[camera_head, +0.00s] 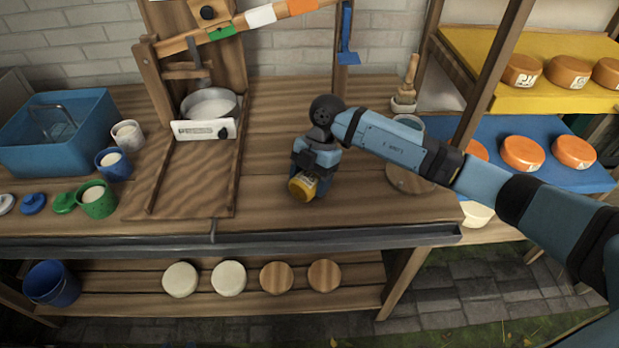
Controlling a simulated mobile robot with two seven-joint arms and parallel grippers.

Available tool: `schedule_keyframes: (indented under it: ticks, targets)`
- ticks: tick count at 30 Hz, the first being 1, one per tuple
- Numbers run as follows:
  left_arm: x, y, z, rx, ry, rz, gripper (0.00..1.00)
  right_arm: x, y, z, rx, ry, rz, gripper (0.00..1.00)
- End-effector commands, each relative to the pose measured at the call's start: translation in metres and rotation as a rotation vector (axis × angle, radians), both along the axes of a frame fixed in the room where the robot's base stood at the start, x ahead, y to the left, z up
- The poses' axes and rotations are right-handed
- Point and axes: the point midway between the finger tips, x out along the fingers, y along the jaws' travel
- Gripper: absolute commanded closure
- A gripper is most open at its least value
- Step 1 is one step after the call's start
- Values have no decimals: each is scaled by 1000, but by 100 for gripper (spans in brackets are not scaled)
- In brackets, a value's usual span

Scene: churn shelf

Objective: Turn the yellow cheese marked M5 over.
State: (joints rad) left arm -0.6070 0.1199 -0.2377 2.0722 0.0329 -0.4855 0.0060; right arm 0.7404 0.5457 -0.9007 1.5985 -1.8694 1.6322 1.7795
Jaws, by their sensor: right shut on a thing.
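My right gripper (312,172) is over the wooden worktop (375,215), to the right of the press. It is shut on a yellow cheese (302,186), which is tilted with one flat face partly toward the camera. Any M5 marking on this cheese is too small to read here. I cannot tell whether the cheese touches the worktop. My left gripper is not in view.
Orange cheeses (522,152) lie on the blue shelf at right. A blue crate (60,140) and several cups stand at left.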

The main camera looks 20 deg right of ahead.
Motion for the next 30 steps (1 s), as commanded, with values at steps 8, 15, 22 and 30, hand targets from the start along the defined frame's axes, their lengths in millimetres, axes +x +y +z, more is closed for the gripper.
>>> schedule_keyframes:
  ticks: [8, 15, 22, 30]
  targets:
    - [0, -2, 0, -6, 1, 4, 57, 0, 0, 0, 0, 0, 0, 17]
    - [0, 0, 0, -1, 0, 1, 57, 0, 0, -1, 0, 0, 0, 3]
    - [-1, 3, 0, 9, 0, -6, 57, 3, -3, 8, -1, -2, 0, 3]
    - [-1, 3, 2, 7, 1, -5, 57, 15, -21, 61, 0, -5, -2, 3]
